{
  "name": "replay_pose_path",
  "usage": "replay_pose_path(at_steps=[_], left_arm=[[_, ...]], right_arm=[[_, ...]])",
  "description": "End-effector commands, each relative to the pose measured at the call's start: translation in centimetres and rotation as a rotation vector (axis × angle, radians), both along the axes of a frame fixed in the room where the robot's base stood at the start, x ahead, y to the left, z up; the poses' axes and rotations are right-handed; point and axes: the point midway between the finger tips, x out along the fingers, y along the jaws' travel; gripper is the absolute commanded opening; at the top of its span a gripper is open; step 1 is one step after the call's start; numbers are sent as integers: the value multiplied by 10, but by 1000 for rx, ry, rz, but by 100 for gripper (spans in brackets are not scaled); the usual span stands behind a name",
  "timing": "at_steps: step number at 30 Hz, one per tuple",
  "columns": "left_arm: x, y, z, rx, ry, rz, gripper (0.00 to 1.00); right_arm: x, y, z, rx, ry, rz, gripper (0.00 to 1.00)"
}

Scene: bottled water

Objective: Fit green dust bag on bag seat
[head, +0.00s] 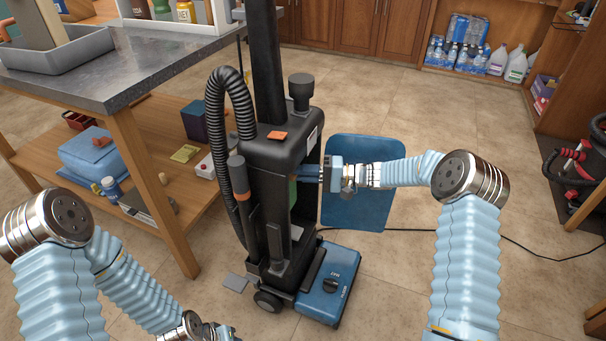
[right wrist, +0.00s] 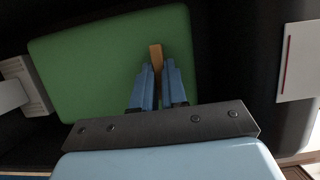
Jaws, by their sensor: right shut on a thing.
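The upright vacuum cleaner (head: 285,150) stands on the floor with its body open on the right side. The green dust bag (right wrist: 95,70) is inside the dark body cavity, and a sliver of it shows in the head view (head: 293,192). My right gripper (right wrist: 158,72) is shut on the bag's tan tab (right wrist: 156,56); in the head view the gripper (head: 308,173) reaches into the cavity from the right. A pale ridged part (right wrist: 28,86) lies at the bag's left edge; whether they touch I cannot tell. My left gripper (head: 222,331) is low at the bottom edge, its fingers unclear.
A blue panel (head: 358,205) lies or leans right of the vacuum, behind my right arm. A workbench (head: 125,95) with a lower shelf stands at left. A black cable (head: 520,246) crosses the floor at right. Open floor lies between the vacuum and the back cabinets.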

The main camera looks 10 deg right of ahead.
Motion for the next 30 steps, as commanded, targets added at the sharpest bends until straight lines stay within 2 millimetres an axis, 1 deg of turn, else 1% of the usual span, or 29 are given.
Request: replay_pose_path(at_steps=[7, 18, 30], left_arm=[[0, 0, -1, 0, 0, 0, 38], [0, 0, -9, 0, 0, 0, 38], [0, 0, -9, 0, 0, 0, 38]], right_arm=[[0, 0, 0, 1, -1, 0, 0], [2, 3, 0, 1, -1, 1, 0], [2, 4, 0, 1, -1, 0, 0]])
